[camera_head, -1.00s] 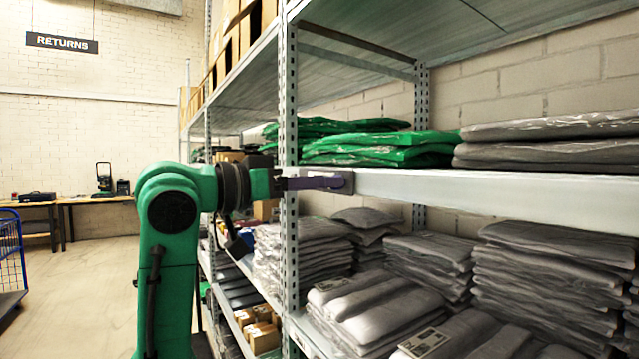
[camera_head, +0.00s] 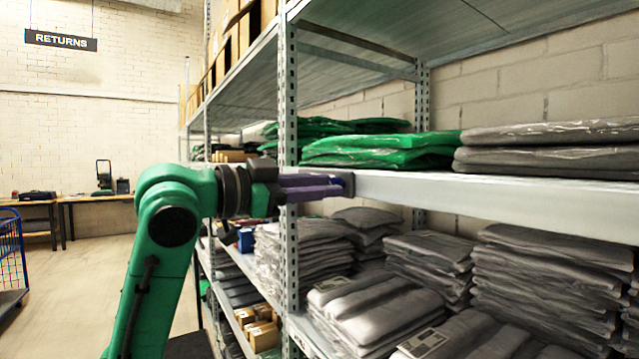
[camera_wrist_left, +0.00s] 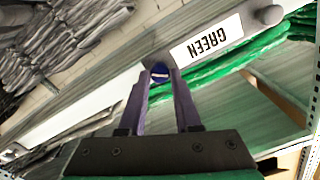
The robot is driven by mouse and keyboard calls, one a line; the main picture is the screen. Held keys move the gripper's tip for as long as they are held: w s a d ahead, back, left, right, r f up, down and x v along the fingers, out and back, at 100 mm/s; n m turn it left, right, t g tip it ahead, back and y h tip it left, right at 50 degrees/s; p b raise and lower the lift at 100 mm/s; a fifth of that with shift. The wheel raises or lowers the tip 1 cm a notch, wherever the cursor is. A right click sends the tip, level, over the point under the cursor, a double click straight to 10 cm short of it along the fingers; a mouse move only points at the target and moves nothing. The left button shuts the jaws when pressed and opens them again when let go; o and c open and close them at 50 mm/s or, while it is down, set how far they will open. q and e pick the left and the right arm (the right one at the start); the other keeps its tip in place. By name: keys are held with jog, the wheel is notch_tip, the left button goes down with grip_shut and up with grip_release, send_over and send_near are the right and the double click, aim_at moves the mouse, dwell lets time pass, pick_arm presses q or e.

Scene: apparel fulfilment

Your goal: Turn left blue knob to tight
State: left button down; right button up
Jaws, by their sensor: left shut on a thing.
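The blue knob (camera_wrist_left: 160,73) sits on the front edge of the middle shelf (camera_head: 500,197), beside the end of a white label reading GREEN (camera_wrist_left: 206,40), which appears upside down in the left wrist view. My left gripper (camera_wrist_left: 162,76) has its purple fingers on either side of the knob and is shut on it. In the head view my left gripper (camera_head: 345,184) reaches the shelf edge just right of the upright, with only a small bit of blue showing between its fingers. My right gripper is not in view.
A grey round knob (camera_wrist_left: 269,15) stands at the label's other end. Green bagged garments (camera_head: 380,150) lie on the shelf above the edge, grey bagged stacks (camera_head: 545,280) below. A perforated metal upright (camera_head: 289,100) stands close to my left gripper. Open floor lies at left.

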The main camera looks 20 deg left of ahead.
pick_arm(q)
jog(key=m+p, duration=0.3)
jog(key=m, duration=0.8)
dwell(0.4)
jog(key=c, duration=0.6)
grip_release()
